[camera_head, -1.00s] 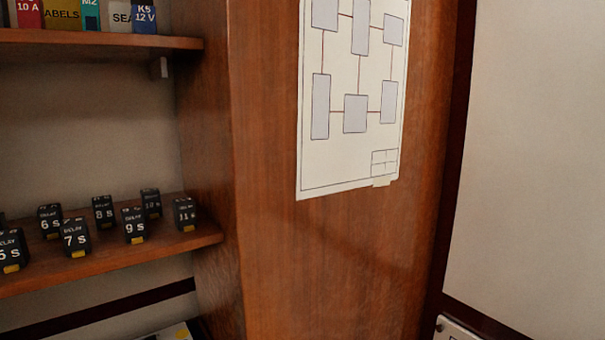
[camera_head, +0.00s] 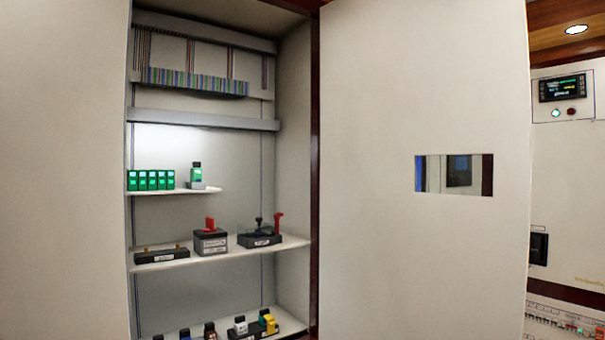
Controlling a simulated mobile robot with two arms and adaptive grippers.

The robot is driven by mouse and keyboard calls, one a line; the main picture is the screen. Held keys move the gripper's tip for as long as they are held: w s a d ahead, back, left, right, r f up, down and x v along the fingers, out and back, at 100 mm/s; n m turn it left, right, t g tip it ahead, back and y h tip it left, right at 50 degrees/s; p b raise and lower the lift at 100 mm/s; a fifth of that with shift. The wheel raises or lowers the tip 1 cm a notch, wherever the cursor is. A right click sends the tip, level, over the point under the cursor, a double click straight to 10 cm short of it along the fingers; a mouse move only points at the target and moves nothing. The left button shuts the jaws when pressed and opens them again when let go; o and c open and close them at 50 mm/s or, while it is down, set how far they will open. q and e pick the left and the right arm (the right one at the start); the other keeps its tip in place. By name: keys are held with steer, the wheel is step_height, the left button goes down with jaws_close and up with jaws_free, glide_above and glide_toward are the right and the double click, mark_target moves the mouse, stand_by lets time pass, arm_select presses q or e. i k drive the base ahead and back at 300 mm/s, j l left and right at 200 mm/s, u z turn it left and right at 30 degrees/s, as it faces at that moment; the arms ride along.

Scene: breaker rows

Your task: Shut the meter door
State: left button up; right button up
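A tall white door panel (camera_head: 420,260) with a small rectangular window (camera_head: 454,174) stands right of the open cabinet (camera_head: 195,225). It appears swung open, and its window shows that it is a likely meter door, though no label confirms this. The cabinet's inside with its shelves is uncovered. Another plain white panel (camera_head: 60,170) fills the left side of the view; I cannot tell whether it is a door. Neither of my grippers is in view.
The cabinet shelves hold green modules (camera_head: 150,180), a grey block with a red lever (camera_head: 210,240) and small parts at the bottom. Right of the door, a white panel (camera_head: 565,190) carries a display (camera_head: 562,88) and a row of breakers (camera_head: 560,320).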

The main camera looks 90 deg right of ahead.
mark_target(402, 81)
steer(key=k+l+z, duration=0.45)
steer(key=l, duration=0.2)
steer(key=l+z, duration=0.25)
steer(key=k+l+z, duration=0.2)
steer(key=l, duration=0.3)
steer(key=l+z, duration=0.25)
steer(key=l, duration=0.15)
steer(key=k+l, duration=0.1)
steer(key=l, duration=0.8)
steer(key=k+l, duration=0.1)
steer(key=l, duration=0.8)
steer(key=k+j, duration=0.2)
steer(key=j, duration=0.2)
